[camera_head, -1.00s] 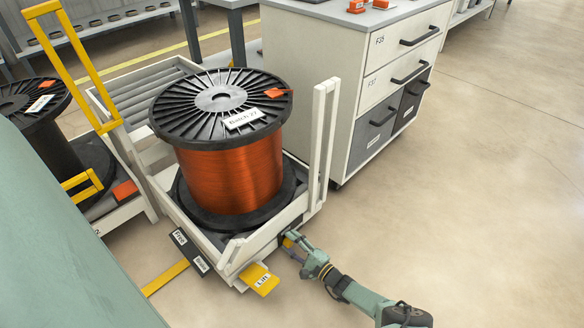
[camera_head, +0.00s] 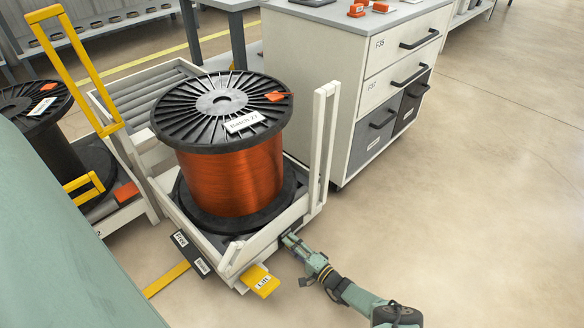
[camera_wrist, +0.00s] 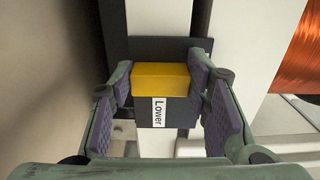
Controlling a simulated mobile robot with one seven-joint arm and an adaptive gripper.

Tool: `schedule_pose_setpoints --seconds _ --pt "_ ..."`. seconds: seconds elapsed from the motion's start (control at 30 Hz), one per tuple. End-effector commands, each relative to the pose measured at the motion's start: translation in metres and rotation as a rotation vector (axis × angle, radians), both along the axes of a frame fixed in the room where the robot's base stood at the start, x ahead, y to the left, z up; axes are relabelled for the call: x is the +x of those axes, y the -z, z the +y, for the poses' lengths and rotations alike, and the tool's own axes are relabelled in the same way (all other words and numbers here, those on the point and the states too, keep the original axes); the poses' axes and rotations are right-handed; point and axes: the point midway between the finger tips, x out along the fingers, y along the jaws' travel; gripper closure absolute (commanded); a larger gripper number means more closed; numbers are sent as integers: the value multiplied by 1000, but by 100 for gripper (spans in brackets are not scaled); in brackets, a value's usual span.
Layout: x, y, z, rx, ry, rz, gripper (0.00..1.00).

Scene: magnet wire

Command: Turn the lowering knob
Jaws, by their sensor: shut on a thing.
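The lowering knob (camera_wrist: 160,78) is a yellow block above a label reading "Lower" in the wrist view. It sits on a dark plate on the white cart frame. My gripper (camera_wrist: 160,82) has its purple-padded fingers on both sides of the knob and is shut on it. In the head view my gripper (camera_head: 291,240) is at the cart's front right corner, where it hides the knob. The cart (camera_head: 243,252) carries a large spool of copper wire (camera_head: 232,180) with a label reading "Batch 27".
A yellow "Lift" pedal (camera_head: 261,281) sticks out at the cart's front. A drawer cabinet (camera_head: 352,110) stands behind on the right. A second spool (camera_head: 45,135) on a cart is at the left. The floor on the right is clear.

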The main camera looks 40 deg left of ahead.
Motion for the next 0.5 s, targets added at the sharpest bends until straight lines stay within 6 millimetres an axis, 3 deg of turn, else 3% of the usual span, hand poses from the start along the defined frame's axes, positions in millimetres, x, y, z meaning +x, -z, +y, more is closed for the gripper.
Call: schedule_pose_setpoints --seconds 0.27,0.3,0.5 --pt "0 0 0 -2 -1 -5 85" --pt "0 0 0 -2 -1 -5 54" --pt "0 0 0 -1 0 -3 41"
